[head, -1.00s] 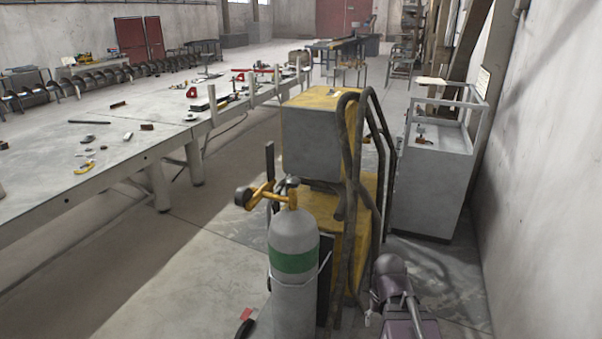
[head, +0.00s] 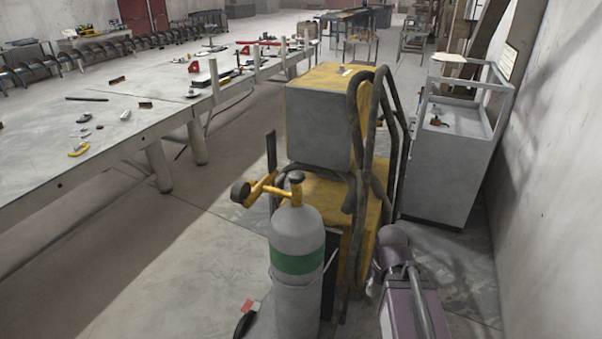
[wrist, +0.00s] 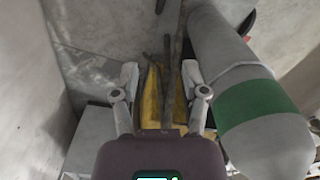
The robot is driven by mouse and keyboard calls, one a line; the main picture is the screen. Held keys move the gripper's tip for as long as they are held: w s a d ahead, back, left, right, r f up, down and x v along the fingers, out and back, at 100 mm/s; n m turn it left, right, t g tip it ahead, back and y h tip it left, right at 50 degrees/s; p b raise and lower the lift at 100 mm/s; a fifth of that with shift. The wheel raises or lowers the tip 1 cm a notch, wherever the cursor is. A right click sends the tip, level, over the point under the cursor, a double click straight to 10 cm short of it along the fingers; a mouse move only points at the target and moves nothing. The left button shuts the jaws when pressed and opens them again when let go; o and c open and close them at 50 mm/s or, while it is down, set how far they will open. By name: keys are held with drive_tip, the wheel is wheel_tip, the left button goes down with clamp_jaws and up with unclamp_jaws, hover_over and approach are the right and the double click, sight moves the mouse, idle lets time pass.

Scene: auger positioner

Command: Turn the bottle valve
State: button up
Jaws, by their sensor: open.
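The grey gas bottle with a green band (head: 297,263) stands upright in front of the yellow welding machine in the head view. Its valve, with a dark round knob (head: 296,178), sits on top, and a yellow regulator with a gauge (head: 258,189) sticks out to the left. In the wrist view the bottle (wrist: 225,60) lies slantwise along the right side, and its valve is out of view. My gripper (wrist: 159,73) is open and empty, beside the bottle and apart from it. In the head view my purple arm is at the lower right, right of the bottle.
The yellow and grey welding machine (head: 318,120) with dark hoses (head: 361,150) stands right behind the bottle. A grey cabinet (head: 447,165) stands near the right wall (head: 555,150). A long worktable (head: 60,180) runs along the left. The floor between table and bottle is clear.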

drive_tip(key=shift+a, duration=0.3)
drive_tip(key=o, duration=0.6)
drive_tip(key=shift+a, duration=0.15)
drive_tip(key=n+t+y, duration=1)
drive_tip(key=n+y, duration=0.1)
drive_tip(key=y, duration=0.4)
approach(303, 179)
drive_tip(key=shift+s+d+r, duration=0.1)
drive_tip(key=shift+s+d, duration=0.4)
drive_tip(key=shift+w+a, duration=0.1)
drive_tip(key=shift+x, duration=6.8)
